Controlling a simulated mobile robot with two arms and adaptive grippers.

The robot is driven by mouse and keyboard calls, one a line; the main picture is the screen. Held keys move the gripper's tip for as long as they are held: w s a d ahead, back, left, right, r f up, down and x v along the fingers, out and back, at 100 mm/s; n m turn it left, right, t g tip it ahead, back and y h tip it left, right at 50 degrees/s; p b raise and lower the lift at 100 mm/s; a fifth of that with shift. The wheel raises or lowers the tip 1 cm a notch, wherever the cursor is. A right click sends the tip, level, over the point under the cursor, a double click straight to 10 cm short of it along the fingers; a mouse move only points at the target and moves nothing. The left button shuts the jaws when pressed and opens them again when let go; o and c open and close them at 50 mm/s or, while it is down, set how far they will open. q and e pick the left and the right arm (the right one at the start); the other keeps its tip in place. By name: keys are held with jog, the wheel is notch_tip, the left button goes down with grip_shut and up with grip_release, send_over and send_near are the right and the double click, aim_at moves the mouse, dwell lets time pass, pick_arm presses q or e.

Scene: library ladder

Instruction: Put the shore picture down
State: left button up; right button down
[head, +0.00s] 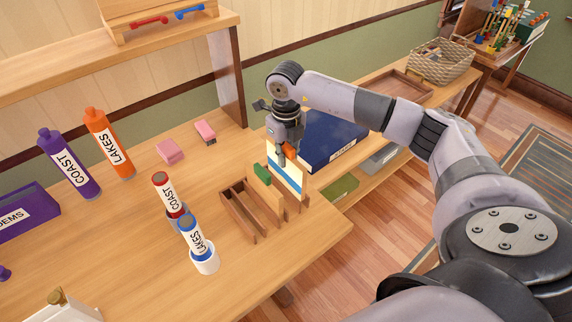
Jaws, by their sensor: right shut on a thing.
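The shore picture (284,182) is a small upright card with pale, blue and cream bands. My right gripper (287,155) is shut on its top edge, pointing down. The card is at the right end of a slotted wooden rack (238,218); its lower edge is at the rack's slots, and I cannot tell whether it rests on the bottom. A wooden card or divider with a green part (263,174) stands just left of it in the rack. The left slots look empty. My left gripper is not in view.
Red COAST (166,190) and blue LAKES (194,238) tubes stand in holders left of the rack. A large blue book (332,138) lies behind the rack. Pink blocks (170,151) lie near the shelf.

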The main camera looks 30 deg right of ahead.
notch_tip(320, 180, down, 4)
jog(key=shift+r, duration=0.2)
jog(key=shift+f, duration=0.2)
jog(key=shift+f, duration=0.15)
jog(key=c, duration=1.6)
grip_release()
